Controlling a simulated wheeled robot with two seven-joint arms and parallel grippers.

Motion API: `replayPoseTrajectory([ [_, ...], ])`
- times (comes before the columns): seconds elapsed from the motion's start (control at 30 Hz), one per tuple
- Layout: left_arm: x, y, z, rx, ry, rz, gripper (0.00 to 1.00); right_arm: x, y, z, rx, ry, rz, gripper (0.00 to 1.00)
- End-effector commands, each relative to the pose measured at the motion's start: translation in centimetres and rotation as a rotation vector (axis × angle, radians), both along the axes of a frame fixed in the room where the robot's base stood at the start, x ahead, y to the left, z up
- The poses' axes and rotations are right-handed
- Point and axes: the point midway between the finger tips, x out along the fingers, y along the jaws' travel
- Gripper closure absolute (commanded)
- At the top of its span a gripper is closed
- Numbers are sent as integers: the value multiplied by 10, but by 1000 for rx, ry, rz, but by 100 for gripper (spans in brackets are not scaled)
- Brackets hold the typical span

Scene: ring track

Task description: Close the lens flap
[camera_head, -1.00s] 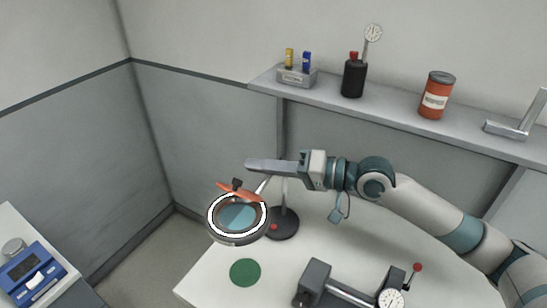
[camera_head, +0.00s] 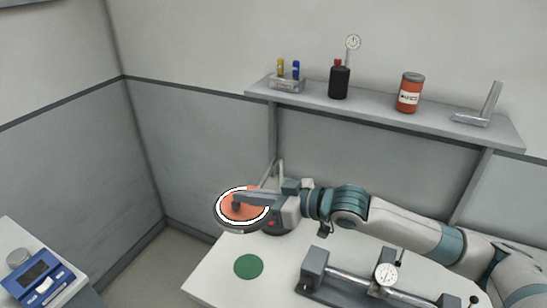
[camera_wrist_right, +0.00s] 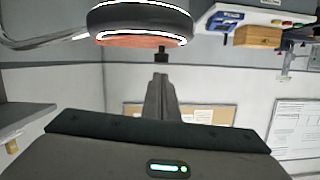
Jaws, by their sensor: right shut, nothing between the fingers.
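The magnifier lamp's round head (camera_head: 222,219) has a lit white ring and stands at the left end of the table. Its orange-red lens flap (camera_head: 256,208) lies over the lens, about level with the ring. In the right wrist view the flap (camera_wrist_right: 140,41) appears flat against the dark lamp head (camera_wrist_right: 140,20), with a small black knob (camera_wrist_right: 162,54) sticking out from it. My right gripper (camera_head: 240,197) is shut and empty, reaching across the flap from the right and hiding part of it. Its fingertips (camera_wrist_right: 162,76) are close to the knob; contact is unclear. My left gripper is out of view.
The lamp's stand is partly behind my right arm. A green disc (camera_head: 248,266) lies on the white table (camera_head: 215,276). A grey fixture with a dial gauge (camera_head: 386,274) is right of it. A shelf (camera_head: 400,121) with several items runs along the wall.

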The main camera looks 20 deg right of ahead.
Motion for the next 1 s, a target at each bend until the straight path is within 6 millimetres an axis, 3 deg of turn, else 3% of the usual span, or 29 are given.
replayPoseTrajectory([
  [0.33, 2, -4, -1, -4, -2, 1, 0, 0, 0, -13, -6, -4, 0, 100],
  [1.0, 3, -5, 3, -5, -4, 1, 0, 0, 0, -12, -5, -1, 0, 100],
])
